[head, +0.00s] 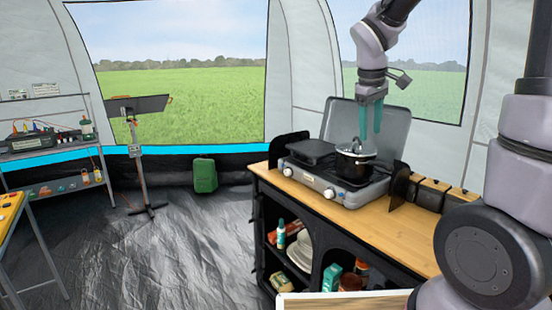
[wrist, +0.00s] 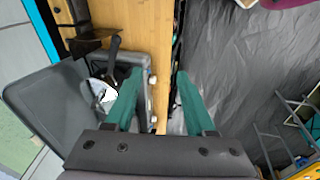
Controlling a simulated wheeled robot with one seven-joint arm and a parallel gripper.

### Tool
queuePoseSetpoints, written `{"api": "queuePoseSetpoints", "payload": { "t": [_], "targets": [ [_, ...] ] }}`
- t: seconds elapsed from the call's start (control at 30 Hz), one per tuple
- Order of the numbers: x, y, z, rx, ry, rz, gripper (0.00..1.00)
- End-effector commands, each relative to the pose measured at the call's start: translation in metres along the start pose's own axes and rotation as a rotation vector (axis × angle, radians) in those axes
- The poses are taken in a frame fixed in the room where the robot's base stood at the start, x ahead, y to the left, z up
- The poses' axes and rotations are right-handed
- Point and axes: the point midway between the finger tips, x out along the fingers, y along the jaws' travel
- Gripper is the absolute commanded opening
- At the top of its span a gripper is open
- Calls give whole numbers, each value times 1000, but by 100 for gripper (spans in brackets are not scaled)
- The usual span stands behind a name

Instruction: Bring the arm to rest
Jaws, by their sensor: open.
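My gripper (head: 370,122) hangs fingers-down above the camp stove, in front of its raised grey lid. Its two green fingers are apart with nothing between them; in the wrist view they (wrist: 155,90) also stand apart and empty. A small dark pot with a lid (head: 355,161) sits on the right side of the stove (head: 325,187), below the fingers and apart from them. In the wrist view the pot is partly hidden behind the left finger.
The stove stands on a wooden-topped cabinet (head: 425,243) with dark boxes (head: 430,194) to its right. Its shelves hold plates and bottles. A metal shelf (head: 55,150) and a panel on a stand (head: 140,160) are at left. The dark floor (head: 150,250) between is clear.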

Motion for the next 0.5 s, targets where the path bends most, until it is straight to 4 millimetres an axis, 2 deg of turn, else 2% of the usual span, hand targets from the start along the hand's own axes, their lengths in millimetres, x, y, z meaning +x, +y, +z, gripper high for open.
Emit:
{"api": "queuePoseSetpoints", "payload": {
  "t": [0.03,0.2,0.4,0.5],
  "targets": [
    [-18,0,15,94,47,-23,55],
    [-61,-14,57,394,182,-108,55],
    [-100,-38,100,712,331,-205,55],
    [-111,-49,115,830,387,-244,55]
  ]
}}
